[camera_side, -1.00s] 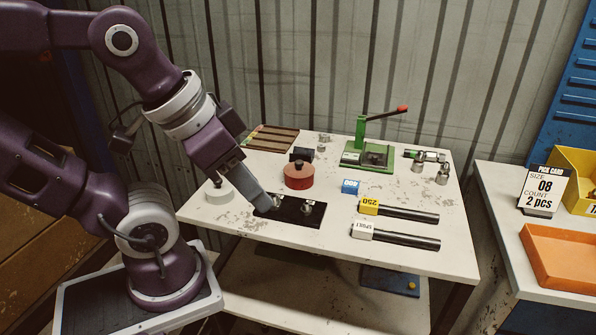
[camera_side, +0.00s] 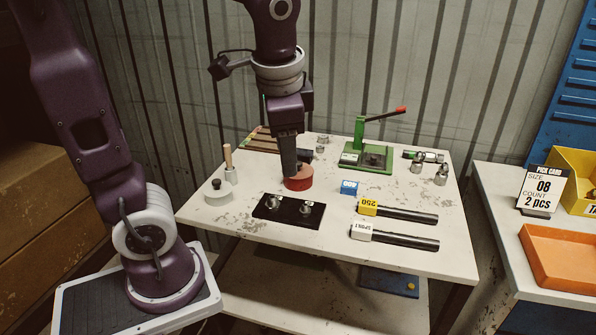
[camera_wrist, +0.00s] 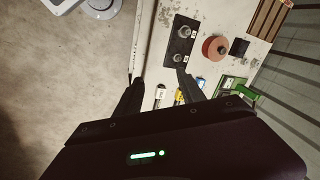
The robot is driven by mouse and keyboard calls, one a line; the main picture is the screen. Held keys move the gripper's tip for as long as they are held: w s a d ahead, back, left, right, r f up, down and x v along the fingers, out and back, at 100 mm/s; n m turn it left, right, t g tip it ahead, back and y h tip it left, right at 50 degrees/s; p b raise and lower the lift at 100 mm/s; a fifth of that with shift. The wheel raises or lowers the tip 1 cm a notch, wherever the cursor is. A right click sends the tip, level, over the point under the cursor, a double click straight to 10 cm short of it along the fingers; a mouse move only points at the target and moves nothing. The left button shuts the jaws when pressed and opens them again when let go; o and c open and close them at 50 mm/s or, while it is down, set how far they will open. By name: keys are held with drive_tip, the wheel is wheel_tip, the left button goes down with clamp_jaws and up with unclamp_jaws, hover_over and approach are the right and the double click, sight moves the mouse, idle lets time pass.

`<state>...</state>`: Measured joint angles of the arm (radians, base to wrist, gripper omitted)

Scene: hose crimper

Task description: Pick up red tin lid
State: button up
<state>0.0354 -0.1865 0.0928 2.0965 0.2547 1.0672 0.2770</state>
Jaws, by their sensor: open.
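The red tin (camera_side: 302,184) stands upright near the middle of the table, and its lid top is partly hidden behind my gripper in the side view. The red lid (camera_wrist: 209,47) shows in the wrist view as a round reddish top with a darker knob. My gripper (camera_side: 290,172) points down and overlaps the left part of the tin in the side view. In the wrist view my gripper (camera_wrist: 158,76) has its fingers spread with nothing between them, and the tin lies beyond them to the upper right. I cannot tell how high the fingertips are above the lid.
A black plate with metal fittings (camera_side: 270,213) lies in front of the tin.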

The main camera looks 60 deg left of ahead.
drive_tip(key=w+a+f+m+g+y, duration=0.5)
drive_tip(key=w+a+f, duration=0.3)
drive_tip(key=w+a, duration=0.35)
drive_tip(key=m+g+y, duration=0.2)
drive_tip(key=m+y, duration=0.3)
approach(299, 163)
drive_tip(key=x, duration=0.3)
drive_tip(key=shift+s+a+r, duration=0.1)
drive_tip(key=shift+s+r, duration=0.05)
drive_tip(key=shift+s, duration=0.1)
drive_tip(key=x, duration=0.6)
drive_tip(key=shift+w+a+f, duration=0.2)
drive_tip(key=shift+f, duration=0.1)
drive_tip(key=shift+s+a+f, duration=0.15)
drive_tip(key=shift+a+f, duration=0.05)
drive_tip(key=shift+a, duration=0.15)
clamp_jaws()
